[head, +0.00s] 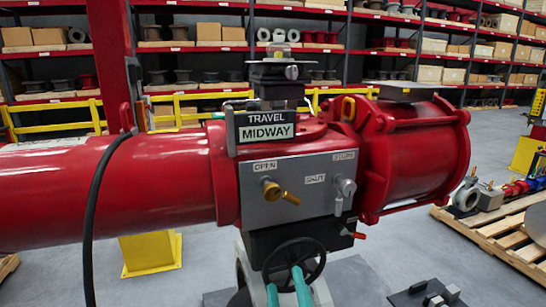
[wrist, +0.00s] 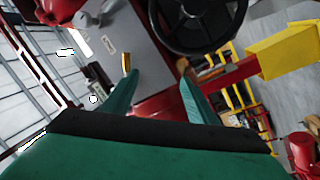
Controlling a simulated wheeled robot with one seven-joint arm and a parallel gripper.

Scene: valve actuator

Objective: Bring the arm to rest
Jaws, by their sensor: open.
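The red valve actuator (head: 110,190) fills the middle of the head view. Its sign (head: 266,126) reads TRAVEL MIDWAY. Its grey panel (head: 300,212) carries a brass lever (head: 280,192) below the OPEN label and a grey lever (head: 345,190) on the right. My gripper (head: 286,280) shows as two green fingers in front of the black handwheel (head: 270,262), below the panel. In the wrist view the fingers of my gripper (wrist: 155,75) are apart with nothing between them. The handwheel (wrist: 207,20) lies beyond them there. Whether a finger touches it cannot be told.
Red shelving (head: 220,46) with boxes and spools stands at the back, behind yellow rails (head: 55,127). A wooden pallet (head: 490,238) with parts lies at the right. A yellow support (head: 150,252) stands under the actuator.

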